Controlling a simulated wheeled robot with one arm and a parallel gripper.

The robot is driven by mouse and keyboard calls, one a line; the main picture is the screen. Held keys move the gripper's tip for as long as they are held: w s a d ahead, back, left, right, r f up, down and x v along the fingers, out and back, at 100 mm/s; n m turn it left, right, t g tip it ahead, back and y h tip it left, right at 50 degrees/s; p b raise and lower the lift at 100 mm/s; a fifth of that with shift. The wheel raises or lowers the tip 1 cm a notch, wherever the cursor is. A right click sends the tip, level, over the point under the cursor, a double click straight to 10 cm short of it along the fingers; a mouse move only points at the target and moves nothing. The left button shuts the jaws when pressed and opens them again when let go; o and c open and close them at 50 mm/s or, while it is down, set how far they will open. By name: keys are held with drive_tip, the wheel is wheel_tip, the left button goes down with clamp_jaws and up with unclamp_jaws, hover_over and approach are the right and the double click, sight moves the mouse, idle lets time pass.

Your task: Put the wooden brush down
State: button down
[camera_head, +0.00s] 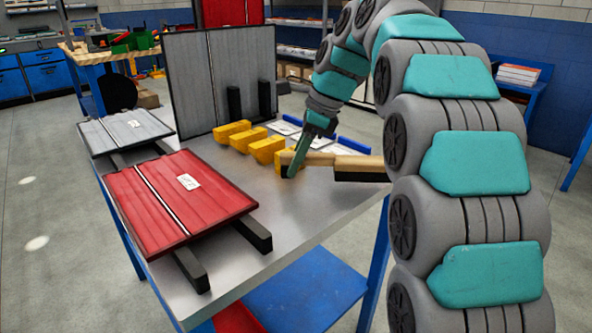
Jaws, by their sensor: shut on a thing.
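The wooden brush (355,162) has a light wood body and dark bristles facing down. It is at the right part of the metal worktable (300,210). My gripper (292,172) points down and is shut on the brush near its left, handle end. The bristle end extends to the right and partly passes behind my arm. I cannot tell whether the bristles touch the tabletop or hang just above it.
Several yellow blocks (236,133) stand just left of my gripper. A red panel (185,200) and a grey panel (126,130) lie on dark bars at the left. An upright grey panel (218,80) stands behind. The table's front right is clear.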

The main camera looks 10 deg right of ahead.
wheel_tip(320, 180, down, 2)
drive_tip(key=shift+f, duration=0.25)
drive_tip(key=c, duration=0.6)
unclamp_jaws()
